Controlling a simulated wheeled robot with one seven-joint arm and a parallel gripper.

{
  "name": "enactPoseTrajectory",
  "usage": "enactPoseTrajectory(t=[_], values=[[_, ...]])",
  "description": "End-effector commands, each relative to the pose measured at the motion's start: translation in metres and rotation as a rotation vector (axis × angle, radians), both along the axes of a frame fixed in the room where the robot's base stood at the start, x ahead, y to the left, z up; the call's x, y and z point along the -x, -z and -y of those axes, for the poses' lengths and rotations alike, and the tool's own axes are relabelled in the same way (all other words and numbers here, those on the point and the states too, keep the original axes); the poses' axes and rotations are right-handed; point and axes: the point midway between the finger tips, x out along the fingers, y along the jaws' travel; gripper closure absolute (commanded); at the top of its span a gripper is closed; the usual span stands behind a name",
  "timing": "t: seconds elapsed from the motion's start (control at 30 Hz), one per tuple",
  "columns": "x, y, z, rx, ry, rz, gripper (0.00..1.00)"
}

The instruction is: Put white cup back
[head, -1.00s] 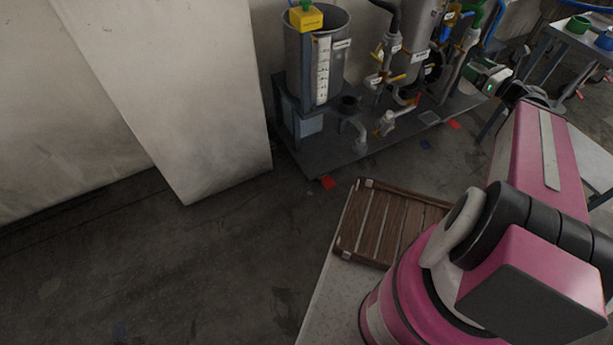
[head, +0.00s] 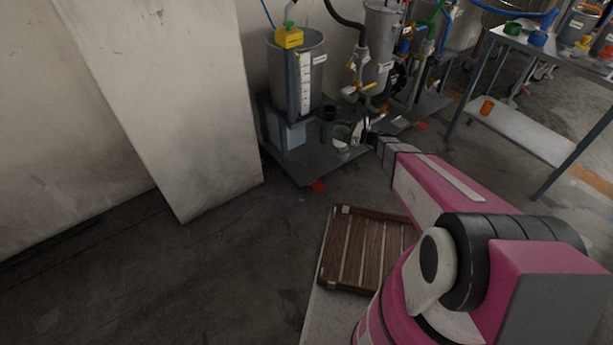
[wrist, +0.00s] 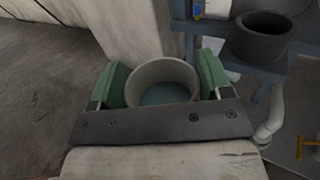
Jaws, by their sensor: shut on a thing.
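The white cup (wrist: 160,72) sits between the green finger pads of my gripper (wrist: 164,76) in the wrist view. The pads press on its two sides, and I look down into its open top, where the inside looks grey-blue. The near part of the cup is hidden behind the gripper's dark bar. In the head view my gripper (head: 354,132) is small, in front of the milling stand's pipes, and the cup is hard to make out there. A dark cup-shaped holder (wrist: 264,36) is up and to the right of the held cup; it also shows in the head view (head: 329,112).
A pale slanted panel (head: 175,110) is to the left. A blue-legged table (head: 550,55) with green and blue cups is at the right; an orange cup (head: 487,107) sits on its lower shelf.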

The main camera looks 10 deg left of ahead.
Motion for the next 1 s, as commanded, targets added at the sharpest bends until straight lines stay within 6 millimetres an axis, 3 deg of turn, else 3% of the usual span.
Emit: enactPoseTrajectory(t=[0.03,0.1,0.3,0.4,0.53,0.7,0.87,1.0], values=[[-0.002,0.028,-0.023,-0.001,-0.031,-0.003,0.55],[0.003,0.057,-0.049,-0.001,-0.067,-0.003,0.55],[0.028,0.136,-0.116,-0.003,-0.162,-0.003,0.55],[0.041,0.166,-0.139,-0.004,-0.196,-0.001,0.55],[0.053,0.190,-0.159,-0.005,-0.225,0.000,0.55],[0.059,0.204,-0.168,-0.006,-0.240,0.002,0.55],[0.042,0.215,-0.168,-0.006,-0.239,0.002,0.55],[0.016,0.230,-0.167,-0.005,-0.239,0.001,0.55]])
